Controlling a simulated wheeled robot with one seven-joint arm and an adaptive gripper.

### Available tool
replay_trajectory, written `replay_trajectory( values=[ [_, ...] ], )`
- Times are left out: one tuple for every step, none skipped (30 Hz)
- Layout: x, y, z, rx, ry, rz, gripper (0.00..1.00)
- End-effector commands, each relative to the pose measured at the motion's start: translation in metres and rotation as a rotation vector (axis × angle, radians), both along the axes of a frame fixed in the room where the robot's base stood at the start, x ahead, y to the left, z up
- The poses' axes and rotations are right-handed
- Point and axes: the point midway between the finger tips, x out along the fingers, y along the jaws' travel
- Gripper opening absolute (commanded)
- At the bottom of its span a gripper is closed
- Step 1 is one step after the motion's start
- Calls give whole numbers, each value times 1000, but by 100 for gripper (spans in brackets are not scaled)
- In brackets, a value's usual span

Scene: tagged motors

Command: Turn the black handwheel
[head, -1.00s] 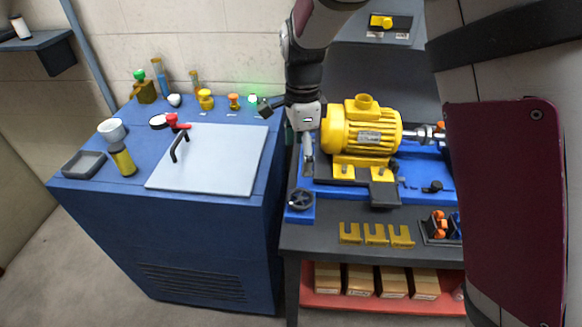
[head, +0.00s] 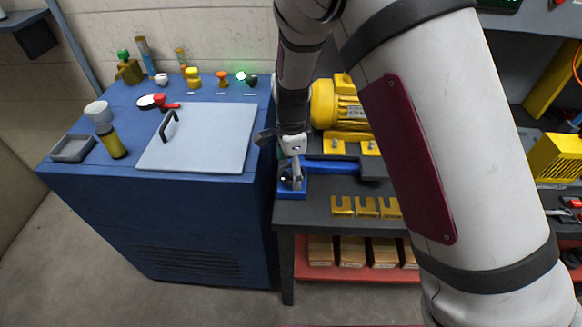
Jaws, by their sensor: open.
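The black handwheel (head: 287,183) is on the blue base (head: 312,186) at the front left corner of the grey workbench. It is partly hidden behind my gripper. My gripper (head: 288,163) is open and points down, right at the handwheel. A grey finger overlaps the wheel in the picture, and a dark part of the gripper sticks out to the left. I cannot tell whether the fingers touch the wheel or stay just above it.
The yellow motor (head: 340,106) stands behind, partly covered by my arm. Several yellow slotted blocks (head: 366,207) lie on the bench to the right. A blue cabinet (head: 150,215) with a grey lid (head: 205,140) stands close on the left.

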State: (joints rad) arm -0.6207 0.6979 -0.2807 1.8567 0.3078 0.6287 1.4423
Motion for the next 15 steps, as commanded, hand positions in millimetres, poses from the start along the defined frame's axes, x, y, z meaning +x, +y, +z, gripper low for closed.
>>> replay_trajectory(
  values=[
    [0,0,0,0,0,0,82],
    [0,0,0,0,0,0,82],
    [0,0,0,0,0,0,82],
    [0,0,0,0,0,0,82],
    [0,0,0,0,0,0,82],
    [0,0,0,0,0,0,82],
    [0,0,0,0,0,0,75],
    [0,0,0,0,0,0,68],
    [0,0,0,0,0,0,59],
    [0,0,0,0,0,0,52],
    [0,0,0,0,0,0,45],
    [0,0,0,0,0,0,36],
    [0,0,0,0,0,0,34],
    [0,0,0,0,0,0,34],
    [0,0,0,0,1,0,34]
  ],
)
